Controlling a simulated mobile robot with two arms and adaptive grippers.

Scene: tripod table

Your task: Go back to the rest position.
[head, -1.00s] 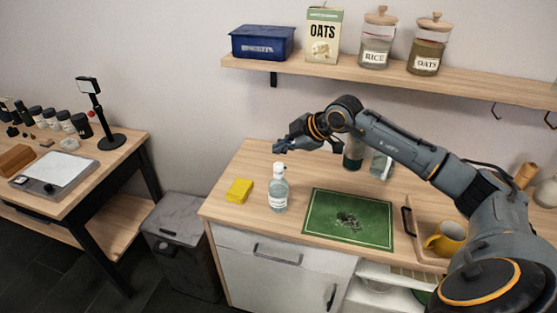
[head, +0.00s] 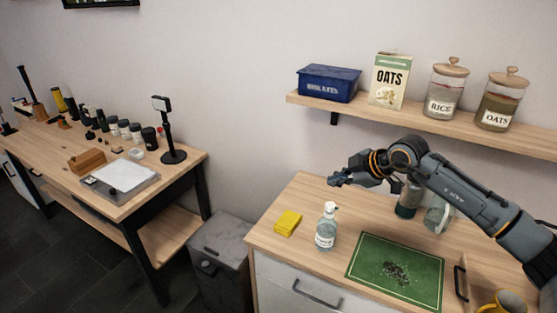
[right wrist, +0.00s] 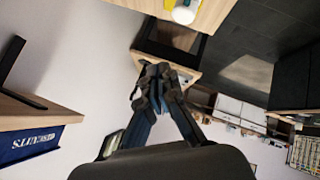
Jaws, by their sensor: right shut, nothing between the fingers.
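My right gripper (head: 338,181) is raised above the counter (head: 283,246), behind and a little above the clear pump bottle (head: 326,232). Its arm comes in from the right in the head view. The gripper is shut and empty, and its closed fingers also show in the right wrist view (right wrist: 160,84). It appears apart from the bottle and the counter top. My left gripper is not in view.
A yellow sponge (head: 287,223) and a green cutting board (head: 385,270) lie on the counter. A shelf (head: 380,114) with a blue box (head: 329,83) and jars hangs above. A grey bin (head: 220,262) stands beside a wooden side table (head: 180,170).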

